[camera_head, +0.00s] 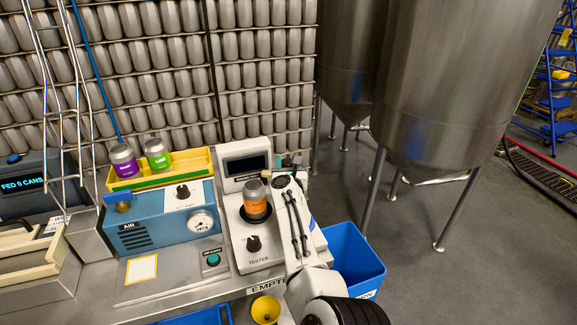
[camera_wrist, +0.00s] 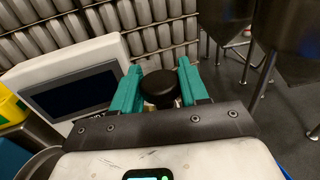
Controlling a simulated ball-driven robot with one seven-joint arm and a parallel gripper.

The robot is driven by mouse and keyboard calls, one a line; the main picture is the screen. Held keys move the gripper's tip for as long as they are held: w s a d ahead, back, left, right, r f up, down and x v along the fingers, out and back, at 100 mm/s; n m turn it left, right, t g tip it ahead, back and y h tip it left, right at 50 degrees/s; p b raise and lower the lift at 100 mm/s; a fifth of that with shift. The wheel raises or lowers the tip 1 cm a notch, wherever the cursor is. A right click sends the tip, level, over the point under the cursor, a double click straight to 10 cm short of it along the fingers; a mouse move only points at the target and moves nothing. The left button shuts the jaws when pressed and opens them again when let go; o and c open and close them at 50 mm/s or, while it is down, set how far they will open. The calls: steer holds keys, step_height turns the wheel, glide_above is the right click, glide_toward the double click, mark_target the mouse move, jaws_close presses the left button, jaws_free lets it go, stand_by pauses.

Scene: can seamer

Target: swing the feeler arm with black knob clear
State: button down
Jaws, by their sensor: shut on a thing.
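The black knob (camera_wrist: 160,85) of the feeler arm sits between the two teal fingers of my gripper (camera_wrist: 161,84) in the wrist view. My gripper is shut on the knob. In the head view my gripper (camera_head: 287,161) is beside the right edge of the tester's screen, and my own arm covers much of that side. A small tan piece (camera_head: 266,173), perhaps part of the feeler arm, shows just above the can. The orange-labelled can (camera_head: 256,206) stands upright on the tester (camera_head: 264,247). Most of the feeler arm is hidden.
The tester's dark screen (camera_head: 246,166) stands close left of my gripper. A blue air unit (camera_head: 150,225) is left of the tester. A yellow tray (camera_head: 190,166) holds a purple can and a green can. A blue bin (camera_head: 352,258) is at right, with steel tanks (camera_head: 455,80) behind.

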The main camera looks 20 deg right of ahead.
steer(key=shift+w+a+r+m+h, duration=0.1)
steer(key=shift+r+m+h, duration=0.2)
steer(key=shift+m+h, duration=0.45)
steer(key=shift+r+g+h, duration=0.1)
steer(key=shift+g+h, duration=0.2)
steer(key=shift+h, duration=0.15)
steer(key=c, duration=0.8)
jaws_free()
steer(key=shift+o, duration=0.7)
steer(key=shift+f+b, duration=0.2)
steer(key=shift+b, duration=0.1)
steer(key=shift+s+a+r+p, duration=0.1)
steer(key=shift+s+a+p, duration=0.1)
steer(key=shift+s+p, duration=0.4)
steer(key=p+v, duration=0.6)
steer(key=v, duration=0.3)
steer(key=shift+s, duration=0.3)
